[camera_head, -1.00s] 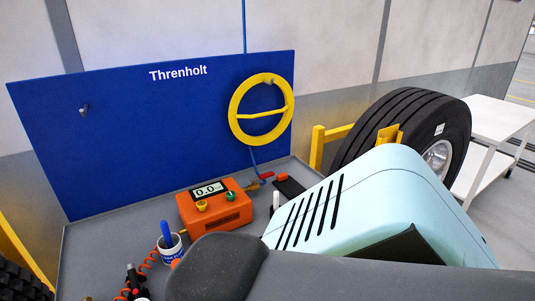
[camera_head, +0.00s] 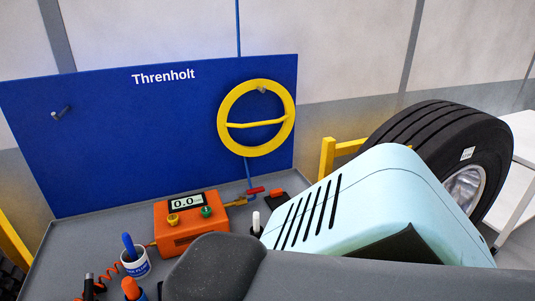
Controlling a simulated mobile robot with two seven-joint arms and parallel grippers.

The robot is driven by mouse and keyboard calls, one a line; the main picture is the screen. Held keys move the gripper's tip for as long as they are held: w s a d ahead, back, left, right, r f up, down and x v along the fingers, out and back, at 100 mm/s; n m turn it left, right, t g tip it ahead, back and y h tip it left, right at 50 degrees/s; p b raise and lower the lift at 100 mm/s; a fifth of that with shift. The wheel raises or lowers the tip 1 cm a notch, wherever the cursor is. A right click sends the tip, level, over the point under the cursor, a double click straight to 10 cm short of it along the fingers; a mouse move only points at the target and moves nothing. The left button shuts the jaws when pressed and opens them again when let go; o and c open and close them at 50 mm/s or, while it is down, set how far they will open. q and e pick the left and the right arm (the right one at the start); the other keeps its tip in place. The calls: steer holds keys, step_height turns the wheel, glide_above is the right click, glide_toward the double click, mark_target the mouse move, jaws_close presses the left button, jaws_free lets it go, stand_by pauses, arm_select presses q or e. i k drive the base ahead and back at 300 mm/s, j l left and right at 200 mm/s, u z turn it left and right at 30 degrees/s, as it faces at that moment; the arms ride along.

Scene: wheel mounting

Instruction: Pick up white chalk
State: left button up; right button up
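A small white upright stick (camera_head: 256,221), which may be the white chalk, stands at the back of the grey bench beside my pale blue slotted arm part. Its lower end sits in or behind something dark, and I cannot tell clearly what holds it. Neither gripper's fingers show in the head view. My own dark grey and pale blue arm parts fill the lower right and hide that part of the bench.
On the grey bench (camera_head: 90,240) stand an orange box (camera_head: 185,239) with a display, a white cup (camera_head: 135,264) with a blue stick, and an orange-tipped item (camera_head: 131,288). A blue board (camera_head: 120,130) holds a yellow ring (camera_head: 225,105). A tire (camera_head: 440,135) stands right.

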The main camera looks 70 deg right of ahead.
mark_target(256, 218)
steer(key=k+l, duration=0.3)
steer(key=l, duration=0.2)
steer(key=k+l, duration=0.3)
steer(key=l, duration=0.15)
